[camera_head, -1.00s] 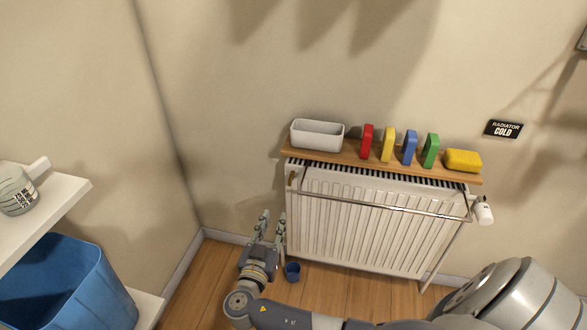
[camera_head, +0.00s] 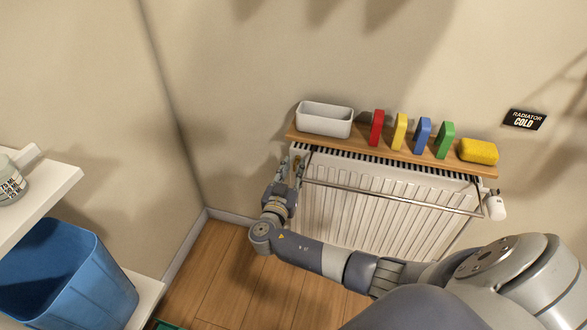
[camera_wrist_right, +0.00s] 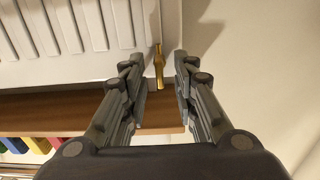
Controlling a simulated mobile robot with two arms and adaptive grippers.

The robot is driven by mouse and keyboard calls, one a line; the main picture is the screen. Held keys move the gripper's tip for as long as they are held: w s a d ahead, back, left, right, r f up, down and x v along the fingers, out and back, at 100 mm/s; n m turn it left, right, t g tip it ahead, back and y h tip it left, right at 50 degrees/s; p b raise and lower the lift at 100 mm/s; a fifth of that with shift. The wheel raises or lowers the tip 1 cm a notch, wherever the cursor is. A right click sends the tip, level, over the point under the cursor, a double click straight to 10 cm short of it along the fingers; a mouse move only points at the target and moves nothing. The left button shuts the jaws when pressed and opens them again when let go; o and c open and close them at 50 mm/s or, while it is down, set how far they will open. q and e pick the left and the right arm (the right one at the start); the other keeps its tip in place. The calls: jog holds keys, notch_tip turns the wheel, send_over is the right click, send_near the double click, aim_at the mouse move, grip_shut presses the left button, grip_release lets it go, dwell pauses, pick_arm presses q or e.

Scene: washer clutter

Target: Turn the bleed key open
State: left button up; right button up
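The bleed key (camera_wrist_right: 158,66) is a small brass piece at the radiator's upper end in the right wrist view. The white radiator (camera_head: 335,205) stands against the wall in the head view. My right gripper (camera_head: 291,172) is at the radiator's upper left corner, where I cannot make out the key. In the right wrist view my right gripper (camera_wrist_right: 158,58) is open, with the key between its fingertips and a visible gap on each side. My left gripper is not in view.
A wooden shelf (camera_head: 366,150) above the radiator holds a white tray (camera_head: 325,118), several coloured blocks and a yellow sponge (camera_head: 478,151). A metal rail (camera_head: 395,198) crosses the radiator's front. A sign (camera_head: 524,119) reads "RADIATOR COLD". A blue bin (camera_head: 68,275) stands left.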

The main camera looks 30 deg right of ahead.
jog(key=shift+w+d, duration=0.2)
jog(key=shift+d, duration=0.05)
grip_shut()
